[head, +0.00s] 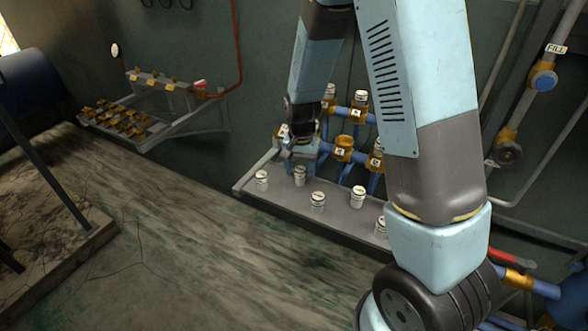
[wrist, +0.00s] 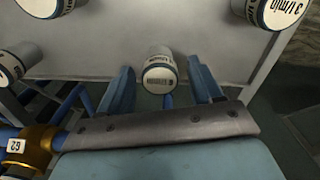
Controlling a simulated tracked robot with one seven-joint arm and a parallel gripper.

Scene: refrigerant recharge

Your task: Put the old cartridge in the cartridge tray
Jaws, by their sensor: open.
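My gripper (head: 302,158) is open over the grey cartridge tray (head: 335,222) on the wall. In the wrist view its two blue fingers stand apart (wrist: 161,88), with a white cartridge (wrist: 158,70) between them. The cartridge stands on the grey surface, its labelled end facing the camera; contact with the fingers cannot be told. In the head view a white cartridge (head: 300,175) stands just below the gripper. Other similar white cartridges (head: 317,201) stand apart on the tray. I cannot tell by looks which cartridge is the old one.
Blue pipes with brass fittings (head: 343,148) and white-topped cartridges (head: 360,98) run behind the tray. A wall rack (head: 140,122) with brass pieces hangs at left. The floor in front is clear.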

